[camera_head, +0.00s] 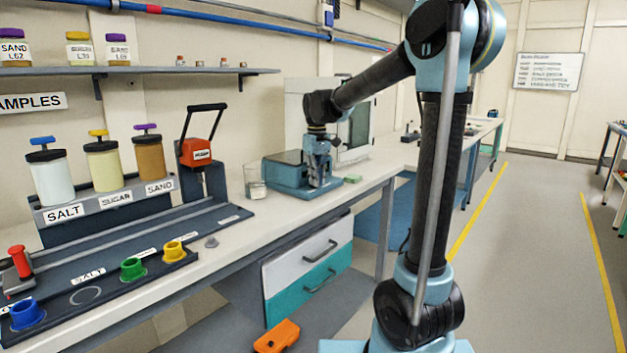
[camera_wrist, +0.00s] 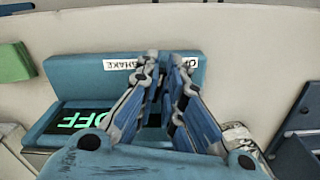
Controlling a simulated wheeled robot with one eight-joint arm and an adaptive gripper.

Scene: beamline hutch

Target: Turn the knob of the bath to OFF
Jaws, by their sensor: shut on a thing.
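The bath (camera_head: 284,178) is a low blue box with a dark top, on the bench beneath my arm. In the wrist view the bath (camera_wrist: 85,78) fills the middle and has a white label with "SHAKE" legible. My gripper (camera_head: 322,178) points down at the bath's right part. In the wrist view my gripper (camera_wrist: 165,68) has its two fingers close together at the label side, shut on the knob. The knob itself is hidden by the fingers, so its pointer cannot be seen.
A glass beaker (camera_head: 256,183) stands just left of the bath. A green block (camera_head: 352,179) lies to its right. A red-headed press (camera_head: 196,152) and a jar rack (camera_head: 110,200) are further left. The bench is clear in front of the bath.

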